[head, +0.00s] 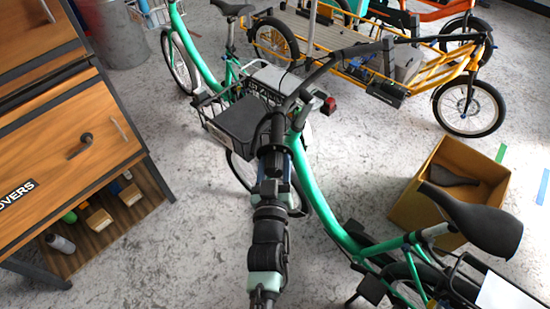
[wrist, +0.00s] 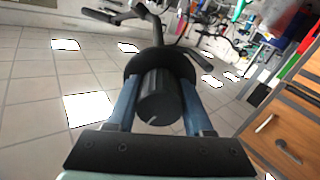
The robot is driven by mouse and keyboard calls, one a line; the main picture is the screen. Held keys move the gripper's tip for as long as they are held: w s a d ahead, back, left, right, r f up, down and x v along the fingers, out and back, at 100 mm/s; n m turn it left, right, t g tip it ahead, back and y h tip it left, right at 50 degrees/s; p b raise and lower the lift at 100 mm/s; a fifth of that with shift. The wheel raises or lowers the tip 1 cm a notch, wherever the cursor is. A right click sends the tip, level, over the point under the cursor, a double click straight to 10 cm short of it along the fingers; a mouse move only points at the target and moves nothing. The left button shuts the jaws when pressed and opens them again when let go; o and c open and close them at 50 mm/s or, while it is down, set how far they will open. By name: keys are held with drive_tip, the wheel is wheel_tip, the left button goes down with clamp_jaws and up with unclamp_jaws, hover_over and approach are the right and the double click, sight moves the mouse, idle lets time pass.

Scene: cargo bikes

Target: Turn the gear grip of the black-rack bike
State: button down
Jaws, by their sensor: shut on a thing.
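The green bike (head: 316,194) stands in the middle of the head view, with a black saddle (head: 478,222) and part of a dark-railed rear rack (head: 470,268) at the lower right. Its handlebar (head: 335,58) reaches toward my arm. My gripper (head: 273,165) is at the near handlebar end. In the wrist view my gripper (wrist: 158,108) has its two blue fingers on either side of a black cylindrical grip (wrist: 160,95), shut on it. A wider round black collar (wrist: 160,58) sits behind the grip. In the head view my gripper largely hides the grip.
A front basket (head: 218,128) holds a dark box beside my gripper. A wooden drawer cabinet (head: 70,135) stands at left. A cardboard box (head: 450,185) and a yellow cargo bike (head: 440,70) are at right. Another green bike (head: 190,45) stands behind.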

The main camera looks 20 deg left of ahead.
drive_tip(key=shift+n+b, duration=0.4)
drive_tip(key=shift+n, duration=1.8)
drive_tip(key=shift+d, duration=0.1)
drive_tip(key=shift+c, duration=1.4)
unclamp_jaws()
drive_tip(key=v, duration=1.3)
